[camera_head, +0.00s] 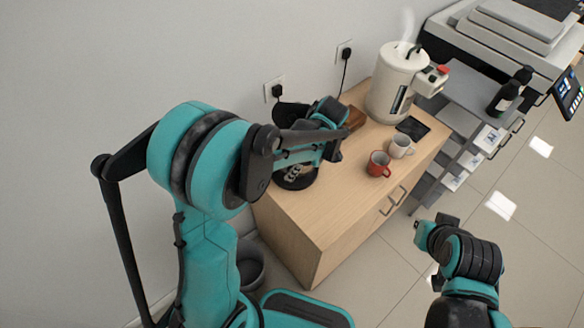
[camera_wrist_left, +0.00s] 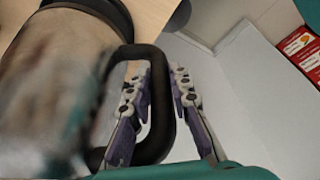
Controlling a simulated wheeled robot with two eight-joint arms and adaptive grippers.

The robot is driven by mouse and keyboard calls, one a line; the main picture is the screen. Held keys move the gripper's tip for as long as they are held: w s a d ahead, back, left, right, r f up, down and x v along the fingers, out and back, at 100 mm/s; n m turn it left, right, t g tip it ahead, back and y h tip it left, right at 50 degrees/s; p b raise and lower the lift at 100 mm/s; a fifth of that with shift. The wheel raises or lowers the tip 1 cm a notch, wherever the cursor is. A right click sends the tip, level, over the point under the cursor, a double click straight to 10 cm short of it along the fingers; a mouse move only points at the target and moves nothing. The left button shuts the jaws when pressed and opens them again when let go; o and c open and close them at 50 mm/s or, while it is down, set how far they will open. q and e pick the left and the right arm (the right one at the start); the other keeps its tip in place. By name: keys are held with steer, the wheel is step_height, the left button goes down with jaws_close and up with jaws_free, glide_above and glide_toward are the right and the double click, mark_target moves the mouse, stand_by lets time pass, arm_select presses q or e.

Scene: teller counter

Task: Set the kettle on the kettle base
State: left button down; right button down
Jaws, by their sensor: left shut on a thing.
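The kettle (camera_wrist_left: 55,85) fills the left of the left wrist view, brushed metal and blurred. Its black loop handle (camera_wrist_left: 166,110) passes between the fingers of my left gripper (camera_wrist_left: 160,78), which is shut on it. In the head view my left arm hides most of the kettle and gripper. A black round thing (camera_head: 297,184), perhaps the kettle base, lies at the counter's near left end, partly covered. I cannot tell whether the kettle touches it. My right gripper (camera_head: 434,232) is away from the counter, over the floor; its jaws are not clear.
The wooden counter (camera_head: 305,222) also bears a steaming white urn (camera_head: 392,85), a black tray (camera_head: 413,128), a white mug (camera_head: 400,147) and a red mug (camera_head: 378,164). Two plugged sockets are on the wall behind. A grey bin (camera_head: 250,268) stands at the counter's left.

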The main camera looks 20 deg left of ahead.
arm_select(q)
steer(key=shift+w+n, duration=0.25)
steer(key=shift+n, duration=0.05)
steer(key=shift+s+f+b, duration=0.1)
steer(key=shift+f+b, duration=0.5)
steer(key=shift+f, duration=0.05)
steer(key=shift+f+b, duration=1.45)
steer(key=shift+f, duration=0.6)
steer(key=shift+f+b, duration=0.45)
steer(key=shift+b, duration=0.1)
steer(key=c, duration=1.8)
jaws_free()
steer(key=shift+o, duration=0.6)
